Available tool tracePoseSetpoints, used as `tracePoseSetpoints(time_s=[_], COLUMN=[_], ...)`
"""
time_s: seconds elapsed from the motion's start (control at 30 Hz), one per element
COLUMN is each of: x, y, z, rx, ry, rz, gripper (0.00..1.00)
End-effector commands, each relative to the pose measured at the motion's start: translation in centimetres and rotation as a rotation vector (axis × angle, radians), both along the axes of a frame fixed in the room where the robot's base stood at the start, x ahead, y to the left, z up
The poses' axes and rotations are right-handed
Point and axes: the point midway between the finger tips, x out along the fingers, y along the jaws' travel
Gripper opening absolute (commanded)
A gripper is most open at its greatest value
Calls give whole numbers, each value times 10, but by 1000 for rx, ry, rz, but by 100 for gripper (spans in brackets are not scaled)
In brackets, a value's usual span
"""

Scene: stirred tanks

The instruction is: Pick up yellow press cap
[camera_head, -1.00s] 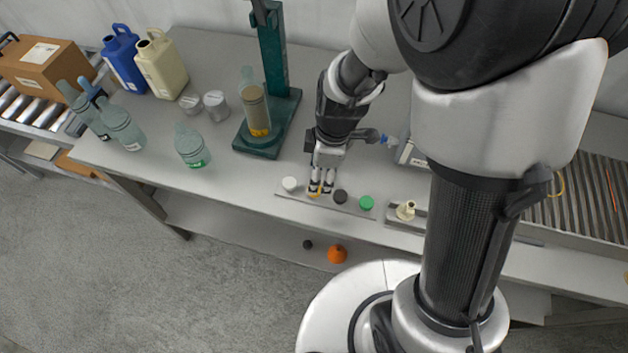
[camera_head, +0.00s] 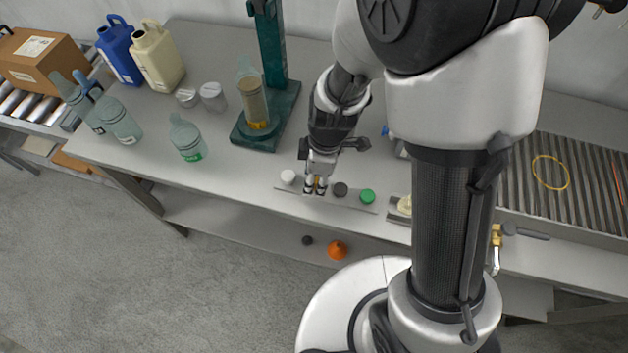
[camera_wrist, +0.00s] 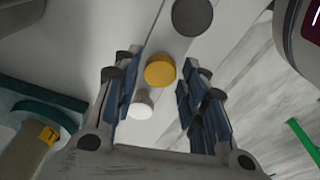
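The yellow press cap (camera_wrist: 160,70) lies between my two blue-padded fingers in the wrist view, with a gap on each side. In the head view it is mostly hidden by the fingers, and only a bit of yellow (camera_head: 320,184) shows. My gripper (camera_head: 315,189) is open and points down over the light strip (camera_head: 360,206) at the table's front edge. The white cap (camera_head: 288,176) is left of the gripper, and the dark grey cap (camera_head: 340,190) and green cap (camera_head: 367,196) are to its right.
A green stand (camera_head: 258,137) with a filled vessel (camera_head: 254,104) is behind my gripper. A clear bottle (camera_head: 186,140) stands to the left. A ribbed conveyor (camera_head: 565,180) is at the right. An orange item (camera_head: 337,250) sits on the lower shelf.

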Motion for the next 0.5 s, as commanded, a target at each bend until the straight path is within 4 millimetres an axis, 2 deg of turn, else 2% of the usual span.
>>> tracePoseSetpoints(time_s=[0.2, 0.5], x=[0, 0], y=[0, 0], z=[0, 0], rx=[0, 0], ry=[0, 0], rz=[0, 0], gripper=[22, 22])
